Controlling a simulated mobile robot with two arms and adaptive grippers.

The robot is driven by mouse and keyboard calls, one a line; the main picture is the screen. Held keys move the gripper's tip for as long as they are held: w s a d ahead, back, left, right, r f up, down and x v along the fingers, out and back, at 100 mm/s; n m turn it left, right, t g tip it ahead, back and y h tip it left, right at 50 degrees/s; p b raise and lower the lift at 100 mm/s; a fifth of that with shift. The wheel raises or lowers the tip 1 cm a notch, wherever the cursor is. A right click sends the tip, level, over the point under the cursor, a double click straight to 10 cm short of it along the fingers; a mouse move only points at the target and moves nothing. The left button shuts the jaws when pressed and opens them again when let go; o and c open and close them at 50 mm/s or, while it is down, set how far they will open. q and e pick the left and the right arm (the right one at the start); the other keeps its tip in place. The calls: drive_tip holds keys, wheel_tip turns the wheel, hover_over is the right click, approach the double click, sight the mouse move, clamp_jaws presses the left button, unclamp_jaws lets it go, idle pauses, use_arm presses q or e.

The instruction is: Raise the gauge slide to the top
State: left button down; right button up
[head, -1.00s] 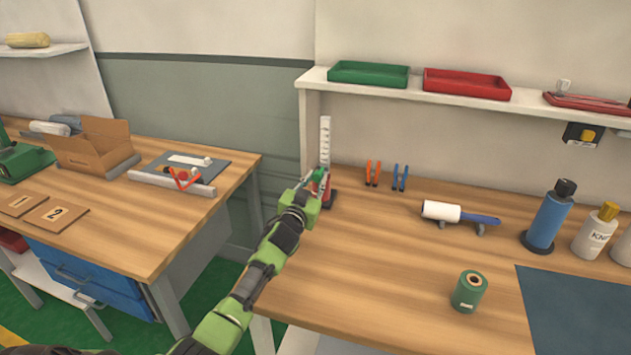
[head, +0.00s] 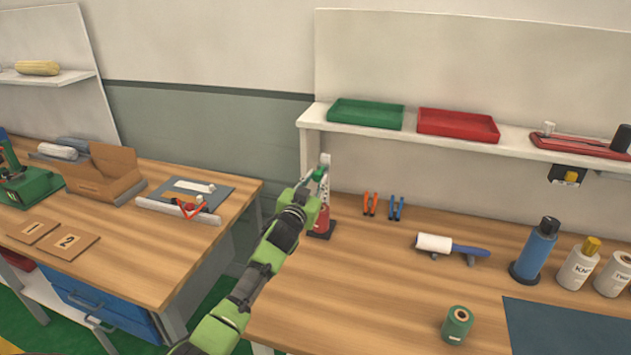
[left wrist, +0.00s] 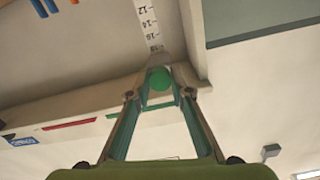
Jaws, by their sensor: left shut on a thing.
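The gauge is a white upright scale (head: 326,160) with a red lower part (head: 322,217) on a dark foot, at the left end of the right workbench. My left gripper (head: 319,174) is at the upper part of the gauge, a little below its top. It is shut on the green knob (left wrist: 159,79) of the slide, which shows as a round green end between the fingertips in the left wrist view. Printed numbers of the scale (left wrist: 148,22) show beyond the knob there. My gripper and arm hide part of the gauge in the head view. My right gripper is not in view.
A white shelf (head: 405,136) with a green tray (head: 366,114) and a red tray (head: 458,126) is above and behind the gauge. Orange pliers (head: 370,204) and blue pliers (head: 396,208) stand to its right. The bench (head: 370,275) in front is mostly clear.

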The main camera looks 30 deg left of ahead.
use_arm(q)
drive_tip(key=shift+r, duration=0.3)
drive_tip(key=c, duration=1.8)
unclamp_jaws()
drive_tip(key=shift+s+f, duration=0.1)
drive_tip(key=shift+f, duration=0.05)
drive_tip(key=shift+s+d, duration=0.1)
drive_tip(key=shift+s, duration=0.1)
drive_tip(key=v, duration=1.1)
drive_tip(key=shift+s, duration=0.2)
drive_tip(key=shift+d, duration=0.1)
